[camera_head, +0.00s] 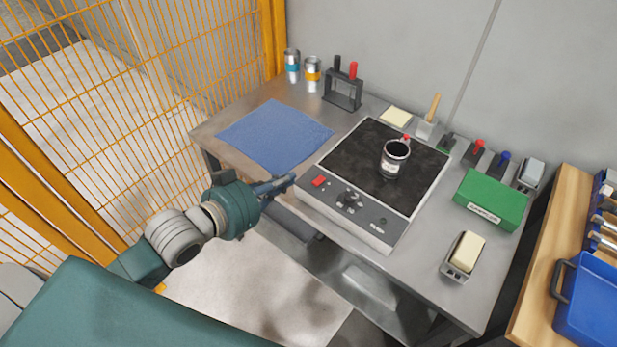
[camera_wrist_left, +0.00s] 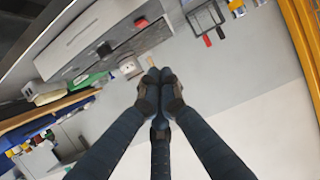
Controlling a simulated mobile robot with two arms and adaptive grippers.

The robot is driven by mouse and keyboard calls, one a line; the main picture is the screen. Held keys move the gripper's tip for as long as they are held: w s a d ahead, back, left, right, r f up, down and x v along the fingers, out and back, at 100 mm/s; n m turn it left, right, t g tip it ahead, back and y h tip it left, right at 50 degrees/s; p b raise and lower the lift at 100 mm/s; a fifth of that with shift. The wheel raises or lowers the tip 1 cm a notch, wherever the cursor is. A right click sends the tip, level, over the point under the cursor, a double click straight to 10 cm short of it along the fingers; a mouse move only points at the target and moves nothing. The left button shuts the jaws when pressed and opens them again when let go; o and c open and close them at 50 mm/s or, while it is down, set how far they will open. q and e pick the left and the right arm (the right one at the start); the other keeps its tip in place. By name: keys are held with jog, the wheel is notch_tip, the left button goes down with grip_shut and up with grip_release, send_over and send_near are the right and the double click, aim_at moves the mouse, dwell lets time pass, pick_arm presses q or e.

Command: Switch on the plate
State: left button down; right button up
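The plate (camera_head: 360,205) is a light grey, box-shaped hot plate with a dark top, on the metal table. Its sloping front panel has a red switch (camera_head: 319,182) at the left end and a black knob (camera_head: 349,199) beside it. A dark cup with a white label (camera_head: 394,158) stands on the top. My left gripper (camera_head: 291,179) is just left of the panel's red-switch end, apart from the switch as far as I can tell. In the left wrist view its fingertips (camera_wrist_left: 159,84) are together, with nothing visible between them. My right gripper is out of view.
A blue cloth (camera_head: 274,138) lies left of the plate; cans and a tool rack (camera_head: 343,88) stand behind. A green box (camera_head: 490,199) and a block in a holder (camera_head: 464,255) are at the right. An orange mesh fence (camera_head: 130,90) closes the left side.

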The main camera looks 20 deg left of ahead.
pick_arm(q)
jog(key=shift+w, duration=0.15)
jog(key=p, duration=0.1)
send_over(319, 181)
jog(key=s+a, duration=0.1)
jog(key=s, duration=0.1)
jog(key=f, duration=0.3)
jog(key=shift+w+a+f, duration=0.2)
jog(key=shift+w+f, duration=0.05)
jog(key=shift+f, duration=0.05)
jog(key=f, duration=0.3)
jog(key=shift+s+a, duration=0.1)
jog(key=shift+s, duration=0.3)
jog(key=shift+s+f, duration=0.1)
jog(key=shift+f, duration=0.45)
